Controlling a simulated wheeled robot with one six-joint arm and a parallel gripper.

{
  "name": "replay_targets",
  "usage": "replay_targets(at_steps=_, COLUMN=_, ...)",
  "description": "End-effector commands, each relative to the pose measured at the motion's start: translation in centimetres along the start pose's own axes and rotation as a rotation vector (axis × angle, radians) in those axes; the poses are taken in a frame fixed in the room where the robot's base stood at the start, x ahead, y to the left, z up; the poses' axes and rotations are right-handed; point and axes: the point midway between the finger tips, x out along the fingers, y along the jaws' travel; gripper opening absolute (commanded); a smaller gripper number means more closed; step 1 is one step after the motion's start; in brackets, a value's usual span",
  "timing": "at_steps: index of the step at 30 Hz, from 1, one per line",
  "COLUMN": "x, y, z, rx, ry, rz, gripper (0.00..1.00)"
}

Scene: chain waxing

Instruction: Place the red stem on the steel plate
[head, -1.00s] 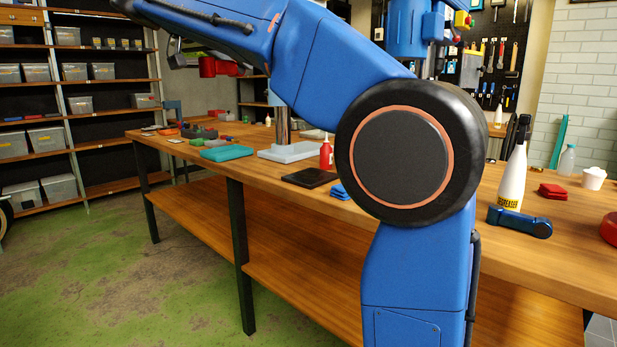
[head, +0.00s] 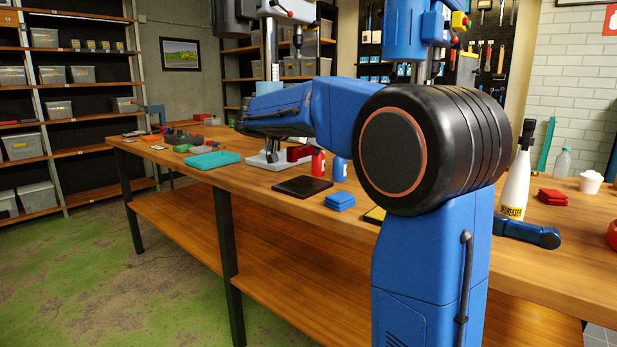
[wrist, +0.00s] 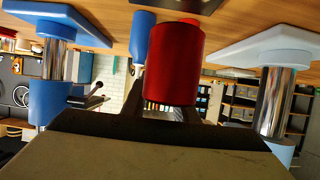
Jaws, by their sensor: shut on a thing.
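The red stem (wrist: 173,62), a thick red cylinder, is between the dark fingers of my gripper (wrist: 162,110) in the wrist view. The gripper is shut on it, and the stem hides part of the fingers. In the head view a dark red piece (head: 298,153) shows behind my arm, beside the drill press base; it looks like the held stem, but my arm hides the gripper there. A dark, flat, square slab (head: 302,187) lies on the bench in front of it. I cannot tell for sure whether this is the steel plate.
A red bottle (head: 318,163) and a blue bottle (head: 340,168) stand close to the red piece. Blue folded cloths (head: 340,201) lie right of the slab, and a teal tray (head: 212,160) lies left. A pale drill press base (head: 270,161) is behind.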

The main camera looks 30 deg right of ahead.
Motion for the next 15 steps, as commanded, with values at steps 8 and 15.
replay_targets(at_steps=8, x=1.4, y=0.0, z=3.6, rx=0.000, ry=0.000, rz=-0.001, gripper=0.00)
replay_targets(at_steps=15, x=2.1, y=0.0, z=5.2, rx=-0.001, ry=-0.001, rz=-0.001, gripper=0.00)
